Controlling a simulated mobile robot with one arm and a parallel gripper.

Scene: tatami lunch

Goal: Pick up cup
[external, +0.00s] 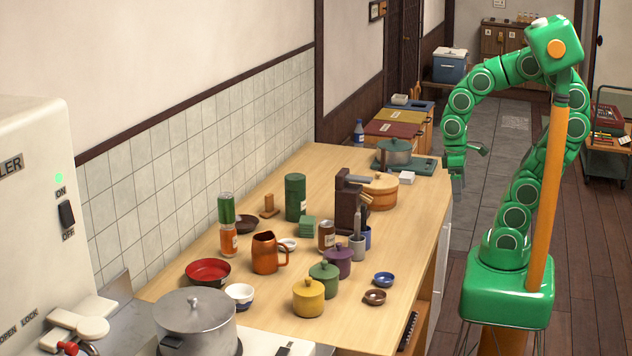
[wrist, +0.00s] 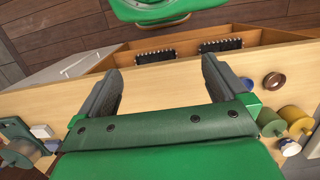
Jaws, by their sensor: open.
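Several cup-like vessels stand on the wooden table (external: 335,200), and I cannot tell which one is meant. A white cup with a blue band (external: 239,296) is at the near left, beside a red bowl (external: 208,270). A copper-coloured mug with a handle (external: 265,253) stands behind it. A grey cup (external: 357,248) and a blue cup (external: 366,237) stand close together by the dark grinder-like device. My gripper (external: 468,170) is open and empty near the table's right edge, well away from these. The wrist view shows its two spread fingers (wrist: 164,75) with nothing between them.
Yellow (external: 308,298), green (external: 323,279) and purple (external: 338,262) lidded pots stand near the right side, with small blue (external: 383,279) and brown (external: 374,297) dishes. The dark device (external: 347,203) and a lidded pot (external: 394,152) stand farther back. A large steel pot (external: 195,318) is in front.

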